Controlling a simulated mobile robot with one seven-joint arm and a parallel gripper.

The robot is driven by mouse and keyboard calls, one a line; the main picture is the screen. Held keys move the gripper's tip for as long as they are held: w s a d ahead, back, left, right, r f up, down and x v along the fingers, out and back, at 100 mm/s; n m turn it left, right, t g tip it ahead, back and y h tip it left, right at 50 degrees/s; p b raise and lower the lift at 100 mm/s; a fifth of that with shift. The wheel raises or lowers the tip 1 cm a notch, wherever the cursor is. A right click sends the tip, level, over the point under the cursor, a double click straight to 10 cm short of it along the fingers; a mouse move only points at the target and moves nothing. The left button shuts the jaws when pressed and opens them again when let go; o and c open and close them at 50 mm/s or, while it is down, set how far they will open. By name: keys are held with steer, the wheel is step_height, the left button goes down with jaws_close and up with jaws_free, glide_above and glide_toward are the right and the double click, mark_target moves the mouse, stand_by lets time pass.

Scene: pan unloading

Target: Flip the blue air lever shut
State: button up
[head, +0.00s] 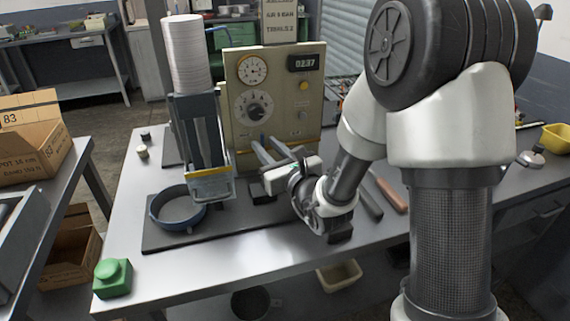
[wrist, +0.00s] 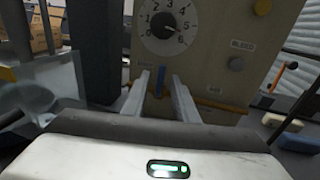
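The blue air lever (wrist: 161,81) shows in the wrist view as a small upright blue piece low on the front of the beige panel (wrist: 205,60), below the black dial. My gripper (wrist: 160,88) is open, its two pale fingers reaching toward the panel with the lever seen between them. I cannot tell how far the fingertips are from the lever, and no contact is visible. In the head view my gripper (head: 268,147) is in front of the panel's lower part, and the lever is hard to make out there.
A press-like stand with a tall stack of white discs (head: 186,55) is just left of my gripper. A dark round pan (head: 178,210) sits on the black mat before it. A green button box (head: 112,278) is at the table's front left corner. An orange pipe (wrist: 218,104) runs low along the panel.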

steer(key=p+v, duration=1.6)
steer(key=p, duration=0.3)
steer(key=shift+s, duration=0.1)
